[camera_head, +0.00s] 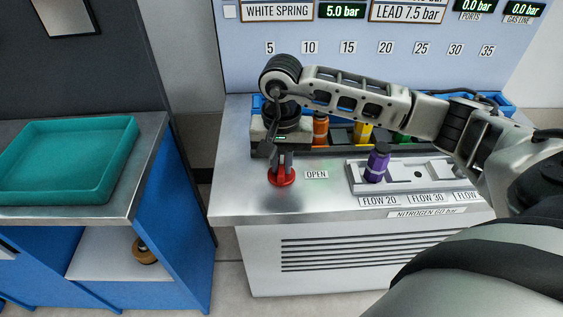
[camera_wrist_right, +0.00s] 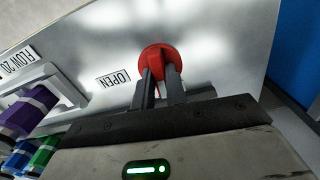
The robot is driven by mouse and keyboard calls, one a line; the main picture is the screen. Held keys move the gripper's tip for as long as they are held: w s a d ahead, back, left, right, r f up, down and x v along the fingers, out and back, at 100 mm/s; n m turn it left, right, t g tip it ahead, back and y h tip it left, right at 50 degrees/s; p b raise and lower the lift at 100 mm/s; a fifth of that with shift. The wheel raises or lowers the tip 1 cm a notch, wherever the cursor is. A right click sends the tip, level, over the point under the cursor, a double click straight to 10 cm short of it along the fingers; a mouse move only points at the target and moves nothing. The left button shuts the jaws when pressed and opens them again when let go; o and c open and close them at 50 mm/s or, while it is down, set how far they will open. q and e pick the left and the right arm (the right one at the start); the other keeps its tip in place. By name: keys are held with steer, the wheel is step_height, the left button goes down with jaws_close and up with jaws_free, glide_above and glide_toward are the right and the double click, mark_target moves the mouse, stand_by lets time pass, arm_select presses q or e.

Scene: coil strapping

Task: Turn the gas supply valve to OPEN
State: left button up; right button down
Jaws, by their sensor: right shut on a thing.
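The gas supply valve is a red round knob (camera_head: 283,178) on the metal bench top, left of a white OPEN label (camera_head: 316,175). My right gripper (camera_head: 281,167) points down over the knob and is shut on it. In the right wrist view the red knob (camera_wrist_right: 158,58) sits between the two dark fingers of the right gripper (camera_wrist_right: 158,88), and the OPEN label (camera_wrist_right: 113,78) lies to its left. The fingers hide part of the knob, so its exact angle is hard to tell. My left gripper is not in view.
A holder plate (camera_head: 410,174) with a purple fitting (camera_head: 377,163) stands right of the valve. Orange, yellow and green fittings stand in a blue-edged tray behind my right arm. A teal tray (camera_head: 120,150) is on the left table. The bench front is clear.

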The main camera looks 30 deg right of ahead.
steer(key=shift+f+m+b, duration=0.1)
steer(key=shift+m+b, duration=0.7)
steer(key=shift+m, duration=0.4)
steer(key=m+b, duration=0.2)
steer(key=m, duration=0.2)
steer(key=shift+m, duration=0.3)
steer(key=shift+m+b, duration=0.6)
steer(key=shift+m, duration=0.3)
steer(key=shift+m+b, duration=0.35)
steer(key=shift+m, duration=0.55)
steer(key=m, duration=0.2)
steer(key=shift+m+b, duration=0.3)
steer(key=shift+b, duration=0.1)
steer(key=shift+m, duration=0.7)
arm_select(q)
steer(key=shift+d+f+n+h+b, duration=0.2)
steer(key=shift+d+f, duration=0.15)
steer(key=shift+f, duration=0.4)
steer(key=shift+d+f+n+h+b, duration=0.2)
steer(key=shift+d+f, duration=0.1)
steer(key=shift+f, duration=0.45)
arm_select(e)
steer(key=shift+r+m, duration=0.2)
steer(key=shift+m, duration=0.9)
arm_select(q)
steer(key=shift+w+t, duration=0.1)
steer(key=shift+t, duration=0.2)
